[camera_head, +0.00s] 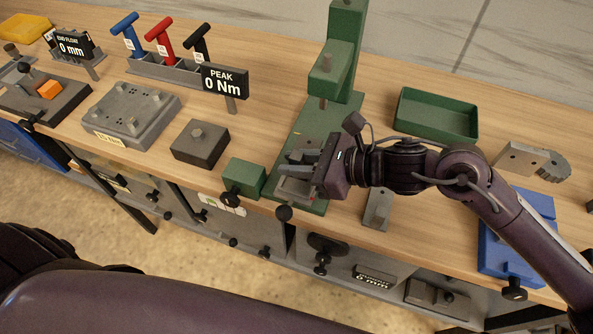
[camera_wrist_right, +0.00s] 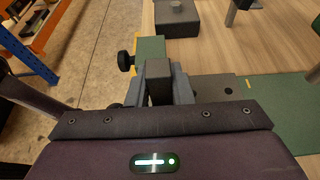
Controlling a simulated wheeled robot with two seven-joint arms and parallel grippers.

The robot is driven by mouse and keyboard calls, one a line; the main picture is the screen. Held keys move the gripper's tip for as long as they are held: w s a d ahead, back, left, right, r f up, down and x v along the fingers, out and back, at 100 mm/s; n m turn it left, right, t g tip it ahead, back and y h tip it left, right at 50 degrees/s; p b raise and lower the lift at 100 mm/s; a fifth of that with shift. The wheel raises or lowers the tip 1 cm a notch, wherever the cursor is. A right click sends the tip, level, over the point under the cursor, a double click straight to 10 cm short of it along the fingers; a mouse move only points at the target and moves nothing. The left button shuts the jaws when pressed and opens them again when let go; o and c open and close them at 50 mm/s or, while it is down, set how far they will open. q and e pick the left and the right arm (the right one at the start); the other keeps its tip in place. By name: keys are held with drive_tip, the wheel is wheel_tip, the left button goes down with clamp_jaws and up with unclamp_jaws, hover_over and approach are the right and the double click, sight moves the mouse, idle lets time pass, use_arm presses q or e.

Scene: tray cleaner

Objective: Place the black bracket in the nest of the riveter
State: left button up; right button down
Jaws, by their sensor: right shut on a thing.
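The riveter is a green press with a tall column (camera_head: 346,60) and a green base (camera_head: 320,112) on the bench; its base also shows in the wrist view (camera_wrist_right: 288,92). My right gripper (camera_head: 296,163) is low over the front part of that base. It is shut on a dark piece, the black bracket (camera_wrist_right: 158,70), which shows upright between the fingers in the wrist view. In the head view the fingers mostly hide it. A dark grey plate with a hole (camera_wrist_right: 215,87) lies beside the gripper. Whether the bracket touches the nest cannot be told. My left gripper is not in view.
A green block with a black knob (camera_head: 243,178) stands left of the gripper. A dark block (camera_head: 200,143) and grey fixture (camera_head: 130,112) stand further left. A green tray (camera_head: 437,116) is behind my right arm. A small grey plate (camera_head: 378,209) lies to the right.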

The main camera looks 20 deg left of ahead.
sight(297, 187)
wheel_tip(297, 187, down, 4)
drive_tip(key=shift+f+p, duration=0.25)
drive_tip(key=shift+p, duration=0.2)
drive_tip(key=shift+f, duration=0.1)
drive_tip(key=shift+f+b, duration=0.2)
drive_tip(key=shift+b, duration=0.15)
drive_tip(key=c, duration=1.3)
unclamp_jaws()
drive_tip(key=shift+r, duration=0.15)
